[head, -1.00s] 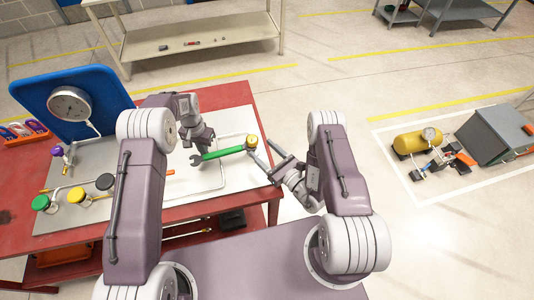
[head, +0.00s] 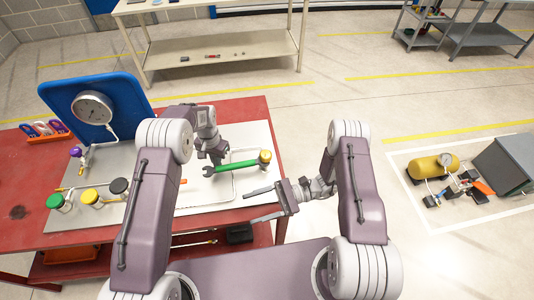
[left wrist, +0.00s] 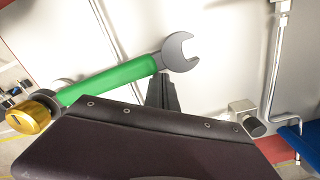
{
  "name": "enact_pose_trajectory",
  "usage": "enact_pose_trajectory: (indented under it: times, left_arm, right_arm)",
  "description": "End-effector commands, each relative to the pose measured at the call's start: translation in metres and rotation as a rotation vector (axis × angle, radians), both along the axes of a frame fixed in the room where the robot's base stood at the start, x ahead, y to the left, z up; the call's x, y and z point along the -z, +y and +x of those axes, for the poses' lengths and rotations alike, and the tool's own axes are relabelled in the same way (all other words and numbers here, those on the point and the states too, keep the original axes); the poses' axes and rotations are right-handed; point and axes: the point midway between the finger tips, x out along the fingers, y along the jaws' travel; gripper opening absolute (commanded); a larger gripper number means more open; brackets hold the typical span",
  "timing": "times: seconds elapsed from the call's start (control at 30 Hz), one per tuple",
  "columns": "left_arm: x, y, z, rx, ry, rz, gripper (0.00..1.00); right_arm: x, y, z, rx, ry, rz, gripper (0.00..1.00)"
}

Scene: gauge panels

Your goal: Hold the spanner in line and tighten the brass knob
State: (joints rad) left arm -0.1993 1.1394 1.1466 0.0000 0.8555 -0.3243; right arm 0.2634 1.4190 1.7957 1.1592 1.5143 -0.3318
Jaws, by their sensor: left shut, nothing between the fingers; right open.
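The green-handled spanner (head: 235,166) lies above the pale panel, its grey open jaw to the left and its other end at the brass knob (head: 264,156). In the left wrist view the spanner (left wrist: 112,78) runs from the brass knob (left wrist: 30,116) up to its open jaw. My left gripper (head: 217,161) is shut and empty; its dark fingers (left wrist: 162,92) are beside the handle near the jaw, and I cannot tell if they touch it. My right gripper (head: 258,205) is open and empty, in front of the knob at the panel's near right edge.
A blue board with a round gauge (head: 93,108) stands at the back left. Green (head: 55,201), yellow (head: 90,196), black (head: 119,186) and purple (head: 75,152) knobs are at the left. A pale pipe bends across the panel.

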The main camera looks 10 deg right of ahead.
Motion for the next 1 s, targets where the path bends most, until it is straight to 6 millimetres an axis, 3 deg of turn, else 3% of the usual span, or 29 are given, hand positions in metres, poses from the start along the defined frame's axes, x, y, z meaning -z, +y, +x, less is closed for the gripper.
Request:
enact_pose_trajectory:
  times: [0.1,0.17,0.27,0.37,0.4,0.5,0.63,0.87,1.0]
  left_arm:
    - [0.0,0.0,0.0,0.0,0.0,0.0,0.0]
    - [0.0,0.0,0.0,0.0,0.0,0.0,0.0]
    - [0.0,0.0,0.0,0.0,0.0,0.0,0.0]
    - [0.0,0.0,0.0,0.0,0.0,0.0,0.0]
    - [0.0,0.0,0.0,0.0,0.0,0.0,0.0]
    - [0.0,0.0,0.0,0.0,0.0,0.0,0.0]
    - [0.0,0.0,0.0,0.0,0.0,0.0,0.0]
    - [0.0,0.0,0.0,0.0,0.0,0.0,0.0]
    - [0.0,0.0,0.0,0.0,0.0,0.0,0.0]
  right_arm:
    - [0.018,-0.03,-0.009,-0.392,-0.275,-0.2,0.63]
    - [0.027,-0.056,0.003,-0.587,-0.434,-0.328,0.63]
    - [0.023,-0.101,0.059,-0.892,-0.728,-0.574,0.63]
    - [-0.02,-0.126,0.138,-1.127,-1.027,-0.814,0.63]
    - [-0.042,-0.125,0.162,-1.183,-1.118,-0.88,0.63]
    - [-0.093,-0.106,0.196,-1.245,-1.279,-0.969,0.63]
    - [-0.126,-0.075,0.203,-1.253,-1.382,-0.977,0.63]
    - [-0.124,-0.065,0.2,-1.268,-1.396,-0.963,0.63]
    - [-0.099,-0.065,0.199,-1.269,-1.392,-0.96,0.63]
